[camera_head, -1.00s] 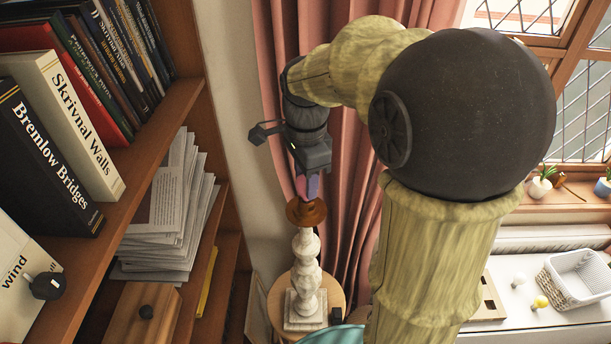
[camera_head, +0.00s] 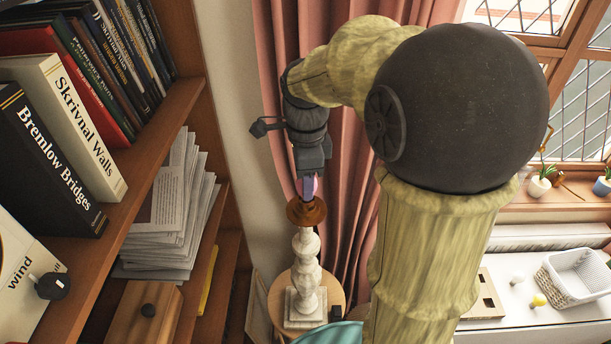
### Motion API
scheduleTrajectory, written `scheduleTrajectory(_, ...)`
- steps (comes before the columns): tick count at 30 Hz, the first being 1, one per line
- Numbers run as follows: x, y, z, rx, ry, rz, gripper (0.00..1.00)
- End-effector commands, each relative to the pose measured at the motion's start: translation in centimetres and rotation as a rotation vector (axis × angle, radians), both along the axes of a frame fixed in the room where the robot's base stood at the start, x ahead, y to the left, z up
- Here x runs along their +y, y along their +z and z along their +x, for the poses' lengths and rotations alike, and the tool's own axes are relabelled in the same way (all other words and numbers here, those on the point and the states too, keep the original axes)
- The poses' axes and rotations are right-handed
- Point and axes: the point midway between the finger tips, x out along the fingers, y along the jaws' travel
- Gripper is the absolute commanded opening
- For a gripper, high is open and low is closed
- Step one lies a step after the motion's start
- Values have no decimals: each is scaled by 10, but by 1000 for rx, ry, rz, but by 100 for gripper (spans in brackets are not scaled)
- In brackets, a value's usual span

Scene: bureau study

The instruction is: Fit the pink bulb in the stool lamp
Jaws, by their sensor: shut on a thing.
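The stool lamp (camera_head: 306,262) has a pale turned stem on a square foot and a brown disc-shaped top (camera_head: 306,211). It stands upright on a small round wooden stool (camera_head: 340,291). My gripper (camera_head: 309,186) points down right above the lamp's top. It is shut on the pink bulb (camera_head: 315,186), of which only a small pink part shows between the fingers. The bulb's lower end is at the brown top; I cannot tell whether it is seated in the socket.
A bookcase (camera_head: 150,146) with books and stacked papers stands at the left. A pink curtain (camera_head: 350,150) hangs close behind the lamp. At the right, a white surface (camera_head: 510,310) holds a white basket (camera_head: 575,277), a yellow bulb (camera_head: 538,300) and a white bulb (camera_head: 517,280).

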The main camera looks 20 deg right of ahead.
Motion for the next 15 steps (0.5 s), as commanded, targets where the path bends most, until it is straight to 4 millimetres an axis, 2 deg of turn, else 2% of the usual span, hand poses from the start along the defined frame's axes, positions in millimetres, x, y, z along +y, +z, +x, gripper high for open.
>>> scheduleTrajectory(11,0,1,0,0,-53,0,23)
scheduleTrajectory(15,0,1,0,-1,-138,0,23)
